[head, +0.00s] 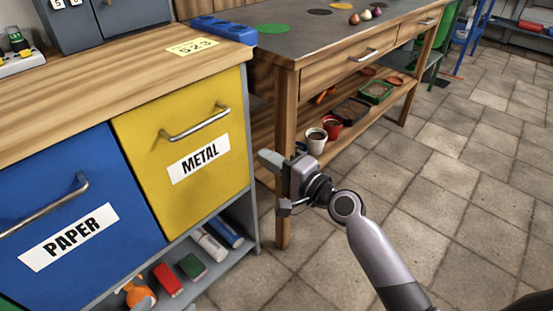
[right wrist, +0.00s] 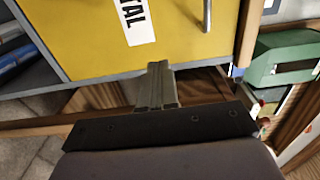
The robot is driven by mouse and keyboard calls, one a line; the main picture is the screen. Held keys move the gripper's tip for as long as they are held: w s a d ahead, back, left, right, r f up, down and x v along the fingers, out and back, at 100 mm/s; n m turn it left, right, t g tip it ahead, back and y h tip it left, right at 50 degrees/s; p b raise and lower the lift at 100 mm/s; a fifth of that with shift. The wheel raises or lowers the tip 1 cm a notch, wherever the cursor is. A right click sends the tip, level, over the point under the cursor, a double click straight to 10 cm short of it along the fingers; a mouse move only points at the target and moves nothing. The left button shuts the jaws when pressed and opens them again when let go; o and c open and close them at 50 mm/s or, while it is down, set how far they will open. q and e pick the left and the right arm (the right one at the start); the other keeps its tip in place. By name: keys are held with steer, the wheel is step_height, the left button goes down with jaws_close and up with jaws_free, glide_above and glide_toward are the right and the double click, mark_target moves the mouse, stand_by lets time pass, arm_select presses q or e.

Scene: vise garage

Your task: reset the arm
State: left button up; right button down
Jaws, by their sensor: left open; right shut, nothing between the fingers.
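My right arm reaches in from the lower right of the head view. Its gripper (head: 268,158) is shut and empty, beside the right edge of the yellow METAL drawer (head: 230,118) and in front of the wooden workbench's leg. In the right wrist view the closed fingers (right wrist: 157,84) point toward the yellow front (right wrist: 90,35), with nothing between them. I cannot tell the exact gap to it.
A blue PAPER drawer (head: 60,190) stands left of the yellow one. Below are shelves with bottles and boxes (head: 168,280). The workbench (head: 330,78) holds several small items, with pots (head: 316,140) on its lower shelf. Tiled floor (head: 450,180) at right is clear.

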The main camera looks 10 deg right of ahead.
steer(key=s+d+f+n+g+h, duration=0.1)
steer(key=s+d+f+n+h, duration=0.1)
steer(key=s+f+n, duration=0.45)
steer(key=s+d+f+n+g+h, duration=0.1)
steer(key=s+d+f+n+h, duration=0.15)
steer(key=s, duration=0.65)
steer(key=s+d+f+n+g+h, duration=0.1)
steer(key=s+d+f+n+h, duration=0.2)
steer(key=s+n, duration=0.35)
arm_select(q)
steer(key=s+a+r+y+p, duration=0.1)
steer(key=a+r+p, duration=0.1)
steer(key=r+p, duration=0.5)
steer(key=s+a+r+n+g+p, duration=0.1)
steer(key=a+r+p, duration=0.2)
steer(key=r+p, duration=0.4)
steer(key=p, duration=0.9)
steer(key=shift+s+r+y+p, duration=0.3)
steer(key=shift+s+y+p, duration=0.05)
steer(key=shift+s+y, duration=0.05)
arm_select(e)
steer(key=s+d+r+m, duration=0.1)
steer(key=s+d+r, duration=0.1)
steer(key=r, duration=0.4)
steer(key=s+d+r+m+g, duration=0.1)
steer(key=d+r, duration=0.1)
steer(key=r, duration=0.5)
steer(key=shift+s+d+r+h, duration=0.2)
steer(key=shift+s+r+h, duration=0.05)
steer(key=shift+s+h, duration=0.2)
